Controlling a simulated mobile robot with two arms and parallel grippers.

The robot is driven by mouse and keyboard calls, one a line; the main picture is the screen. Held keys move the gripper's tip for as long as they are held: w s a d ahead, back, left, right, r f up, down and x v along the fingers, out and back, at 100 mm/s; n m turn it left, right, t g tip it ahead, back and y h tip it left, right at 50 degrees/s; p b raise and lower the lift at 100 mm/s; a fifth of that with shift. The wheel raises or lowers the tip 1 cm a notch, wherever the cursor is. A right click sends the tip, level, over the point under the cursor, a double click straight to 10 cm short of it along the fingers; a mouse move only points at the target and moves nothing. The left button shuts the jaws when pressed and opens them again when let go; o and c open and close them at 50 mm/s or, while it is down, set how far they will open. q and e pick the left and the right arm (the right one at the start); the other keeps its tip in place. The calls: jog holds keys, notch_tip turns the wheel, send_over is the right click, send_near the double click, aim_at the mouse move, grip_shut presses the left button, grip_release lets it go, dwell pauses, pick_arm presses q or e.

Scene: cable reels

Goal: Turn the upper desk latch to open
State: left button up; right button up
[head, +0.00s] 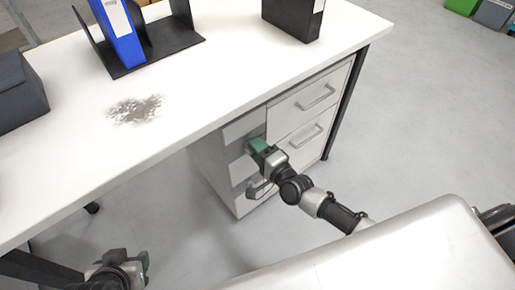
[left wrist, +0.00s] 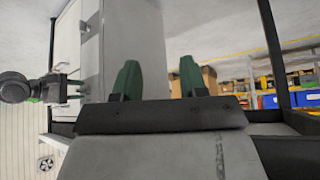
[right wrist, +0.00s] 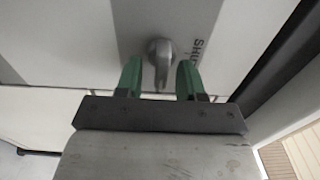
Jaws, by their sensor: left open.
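The desk latch is a grey knob (right wrist: 161,58) on a pale panel in the right wrist view. Its narrow end points down in that picture, and part of a "SHUT" label shows to its right. My right gripper (head: 261,151) is at the front of the drawer unit, its green fingers open on either side of the knob, with small gaps showing. In the head view the gripper hides this latch. My left gripper (head: 143,261) is low at the left, away from the unit. The left wrist view shows it open and empty (left wrist: 157,70).
The drawer unit (head: 285,122) with bar handles hangs under the white desk top (head: 200,85). A blue binder (head: 119,32) in a black holder, a dark box (head: 18,90) and a black file (head: 294,15) stand on the desk.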

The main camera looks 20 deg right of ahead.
pick_arm(q)
jog(key=s+g, duration=0.1)
jog(key=s+a+g+p, duration=0.1)
jog(key=s, duration=0.1)
jog(key=s+g, duration=0.1)
jog(key=shift+s+a+f+y+p, duration=0.25)
jog(key=shift+s+y+p, duration=0.05)
jog(key=shift+s+y, duration=0.1)
pick_arm(e)
jog(key=v, duration=1)
jog(key=shift+s, duration=0.4)
pick_arm(q)
jog(key=shift+w, duration=0.1)
pick_arm(e)
jog(key=shift+d, duration=0.15)
